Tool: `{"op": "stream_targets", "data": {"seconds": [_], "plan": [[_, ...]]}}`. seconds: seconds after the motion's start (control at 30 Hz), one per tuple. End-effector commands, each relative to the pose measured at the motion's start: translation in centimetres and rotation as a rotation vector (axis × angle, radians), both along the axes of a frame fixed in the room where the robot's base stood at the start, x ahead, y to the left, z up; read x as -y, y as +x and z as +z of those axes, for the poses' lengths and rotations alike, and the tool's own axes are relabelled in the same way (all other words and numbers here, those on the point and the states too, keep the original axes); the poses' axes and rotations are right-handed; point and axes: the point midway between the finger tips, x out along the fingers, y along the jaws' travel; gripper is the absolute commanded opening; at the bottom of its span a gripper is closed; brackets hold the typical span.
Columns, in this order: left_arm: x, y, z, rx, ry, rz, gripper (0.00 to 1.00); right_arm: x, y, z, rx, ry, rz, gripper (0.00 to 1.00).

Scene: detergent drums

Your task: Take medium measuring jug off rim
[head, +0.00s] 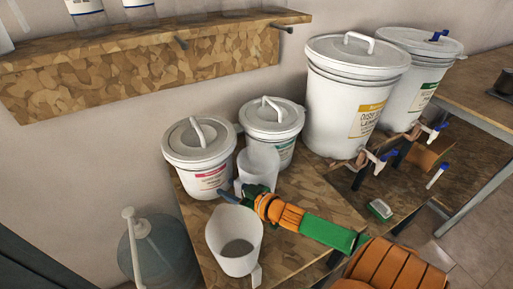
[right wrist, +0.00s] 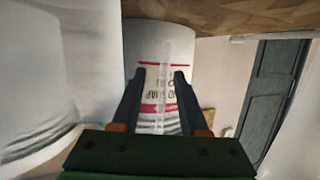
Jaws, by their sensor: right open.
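A white translucent jug (head: 234,242) with a handle stands at the front of the wooden bench, open side up. Further translucent jug shapes (head: 259,163) overlap in front of the small green-label drum (head: 272,119); I cannot tell which is the medium one or whether it hangs on a rim. My right gripper (head: 228,197) is between the front jug and these shapes. In the right wrist view its fingers (right wrist: 160,90) are open, with a pale translucent strip between them and a red-banded drum label behind. I cannot tell if the fingers touch it. My left gripper is out of view.
A small pink-label drum (head: 199,156) stands at the left. Two large lidded drums with taps, one yellow-label (head: 350,95) and one green-label (head: 421,70), stand at the right. A wooden shelf (head: 150,65) runs above. A blue bottle (head: 165,255) is below left.

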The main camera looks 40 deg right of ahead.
Motion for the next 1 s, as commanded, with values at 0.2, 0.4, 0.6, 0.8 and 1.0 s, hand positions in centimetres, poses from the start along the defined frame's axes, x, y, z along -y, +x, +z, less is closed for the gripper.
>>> {"op": "stream_targets", "data": {"seconds": [0.2, 0.4, 0.6, 0.8, 1.0], "plan": [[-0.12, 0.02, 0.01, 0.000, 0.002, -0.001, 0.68, -0.01, -0.01, -0.01, 0.000, 0.001, 0.000, 0.33], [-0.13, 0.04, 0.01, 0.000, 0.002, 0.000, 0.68, -0.01, -0.03, 0.00, 0.000, 0.001, 0.000, 0.00], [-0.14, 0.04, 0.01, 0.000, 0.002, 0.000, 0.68, 0.00, -0.05, -0.02, -0.001, 0.001, 0.000, 0.00], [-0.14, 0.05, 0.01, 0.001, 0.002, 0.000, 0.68, 0.00, -0.05, -0.03, -0.001, 0.001, 0.000, 0.00], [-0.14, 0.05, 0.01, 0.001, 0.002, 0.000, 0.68, -0.01, -0.06, -0.05, -0.001, 0.001, 0.000, 0.00]]}}
